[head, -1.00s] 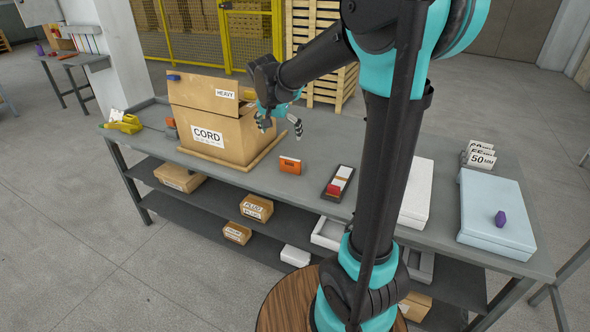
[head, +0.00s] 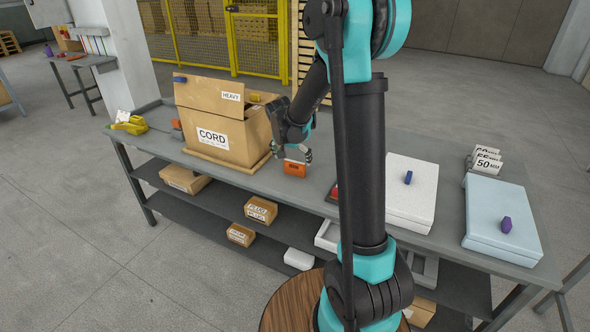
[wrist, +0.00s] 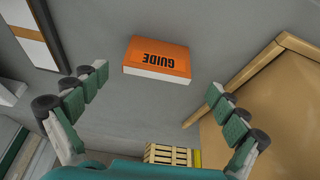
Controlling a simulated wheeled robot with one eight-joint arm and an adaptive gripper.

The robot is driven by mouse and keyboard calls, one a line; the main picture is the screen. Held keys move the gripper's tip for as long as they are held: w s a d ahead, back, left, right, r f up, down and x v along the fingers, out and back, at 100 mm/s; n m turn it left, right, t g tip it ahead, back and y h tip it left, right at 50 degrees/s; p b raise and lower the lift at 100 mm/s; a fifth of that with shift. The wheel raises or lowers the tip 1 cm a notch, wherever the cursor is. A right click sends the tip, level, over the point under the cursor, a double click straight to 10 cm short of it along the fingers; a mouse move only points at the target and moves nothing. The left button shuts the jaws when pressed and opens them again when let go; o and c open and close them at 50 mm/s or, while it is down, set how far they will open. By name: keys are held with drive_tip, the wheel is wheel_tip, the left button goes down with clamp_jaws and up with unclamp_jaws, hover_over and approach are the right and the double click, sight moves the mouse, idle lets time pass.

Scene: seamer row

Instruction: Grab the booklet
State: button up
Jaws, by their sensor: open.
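The booklet (head: 294,168) is small and orange and stands on the grey table to the right of the cardboard box. In the wrist view the booklet (wrist: 158,58) shows an orange cover lettered GUIDE and a pale page edge. My gripper (head: 293,156) is close to the booklet in the head view. In the wrist view my gripper (wrist: 153,82) has its fingers spread wide, with the booklet ahead between and just beyond the fingertips. The fingers do not touch it.
The open box marked CORD (head: 225,131) stands on a wooden board to the left of the booklet. A white case (head: 407,203) and a pale blue case (head: 500,232) lie to the right.

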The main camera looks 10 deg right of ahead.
sight(294, 162)
drive_tip(key=x, duration=0.4)
drive_tip(key=shift+s+d+f, duration=0.1)
drive_tip(key=shift+s, duration=0.15)
drive_tip(key=c, duration=1.3)
